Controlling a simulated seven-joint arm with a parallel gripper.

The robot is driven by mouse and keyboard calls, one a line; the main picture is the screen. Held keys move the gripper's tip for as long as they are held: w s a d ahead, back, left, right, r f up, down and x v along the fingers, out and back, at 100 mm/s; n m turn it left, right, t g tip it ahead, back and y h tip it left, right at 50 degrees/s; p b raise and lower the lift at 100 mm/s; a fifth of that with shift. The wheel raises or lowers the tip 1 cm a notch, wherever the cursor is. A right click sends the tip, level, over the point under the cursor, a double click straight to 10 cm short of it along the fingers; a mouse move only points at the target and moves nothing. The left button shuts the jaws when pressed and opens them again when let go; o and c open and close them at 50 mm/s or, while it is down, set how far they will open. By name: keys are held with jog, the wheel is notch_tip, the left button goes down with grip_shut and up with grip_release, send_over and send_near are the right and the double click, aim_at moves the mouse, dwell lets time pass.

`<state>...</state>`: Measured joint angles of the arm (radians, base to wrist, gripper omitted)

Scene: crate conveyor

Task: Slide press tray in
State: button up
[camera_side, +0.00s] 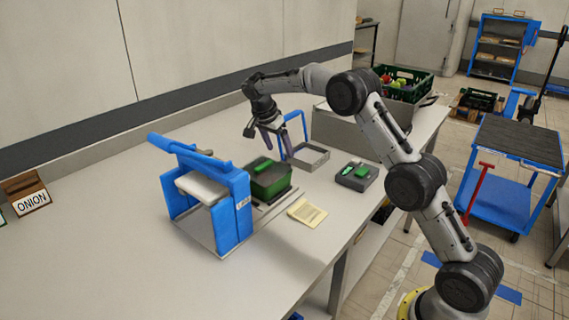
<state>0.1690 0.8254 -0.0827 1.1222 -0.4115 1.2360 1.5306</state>
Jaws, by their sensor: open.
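The press (240,205) is a blue frame with a raised blue lever arm and a white block under its top. Beside its right side, a dark green, open-topped box (268,185), apparently the press tray, sits on the bench at thin metal rails (275,208). It is outside the press frame. Something bright green shows at its top. My gripper (275,147) is open and empty, pointing down above and slightly behind the green box. A gap to the box seems to show, but the exact distance is hard to tell.
A grey metal pan with a blue handle (311,158) stands close right of my gripper. A yellow note (307,212) and a dark box with green items (357,176) lie near the front edge. A crate of vegetables (407,90) stands farther back.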

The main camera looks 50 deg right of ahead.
jog(key=x, duration=0.7)
jog(key=shift+d+f, duration=0.1)
jog(key=shift+f, duration=0.25)
grip_shut()
